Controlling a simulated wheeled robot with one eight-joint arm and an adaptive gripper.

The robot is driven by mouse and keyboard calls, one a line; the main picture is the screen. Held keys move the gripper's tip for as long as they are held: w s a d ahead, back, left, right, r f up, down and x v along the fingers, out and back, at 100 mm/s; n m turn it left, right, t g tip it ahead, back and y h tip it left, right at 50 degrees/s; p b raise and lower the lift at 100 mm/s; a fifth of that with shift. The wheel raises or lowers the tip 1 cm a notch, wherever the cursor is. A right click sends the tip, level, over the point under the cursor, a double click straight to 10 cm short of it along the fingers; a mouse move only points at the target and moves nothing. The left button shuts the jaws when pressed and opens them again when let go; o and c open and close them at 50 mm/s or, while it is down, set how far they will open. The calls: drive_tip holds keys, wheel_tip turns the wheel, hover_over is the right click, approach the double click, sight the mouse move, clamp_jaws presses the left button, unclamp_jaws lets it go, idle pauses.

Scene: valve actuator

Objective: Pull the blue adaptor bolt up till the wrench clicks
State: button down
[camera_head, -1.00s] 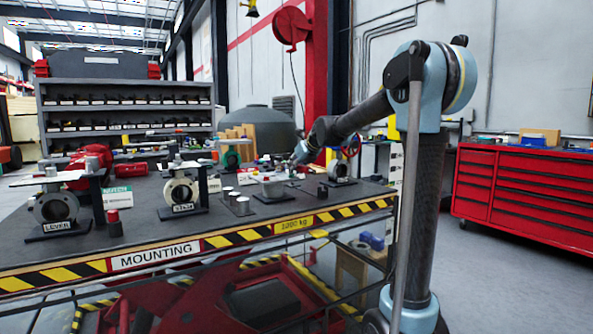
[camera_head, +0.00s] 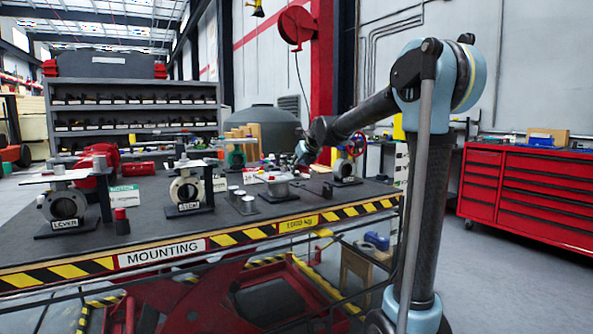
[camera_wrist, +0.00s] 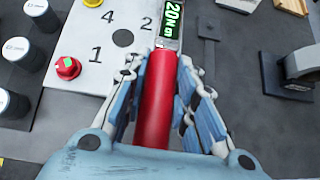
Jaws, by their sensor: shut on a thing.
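A torque wrench with a red handle (camera_wrist: 155,100) and a green-lit display reading about 20 Nm (camera_wrist: 171,22) lies between my gripper's fingers in the wrist view. My gripper (camera_wrist: 160,75) is shut on the red handle, one blue-grey finger on each side. The wrench extends toward the top of the picture, and its far end is out of view. It lies across the edge of a pale plate (camera_wrist: 95,40) marked 1, 2 and 4. In the head view my gripper (camera_head: 302,155) is small at the table's far right part. I cannot make out the blue adaptor bolt.
A red-capped piece (camera_wrist: 68,68) sits on the plate, with several grey cylinders (camera_wrist: 15,50) to its left. In the head view, valve bodies (camera_head: 187,190) stand on the dark table (camera_head: 150,225). A red tool cabinet (camera_head: 540,190) stands right.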

drive_tip(key=shift+r, duration=0.2)
drive_tip(key=shift+a+r, duration=0.15)
drive_tip(key=shift+r, duration=2.15)
drive_tip(key=shift+s, duration=0.1)
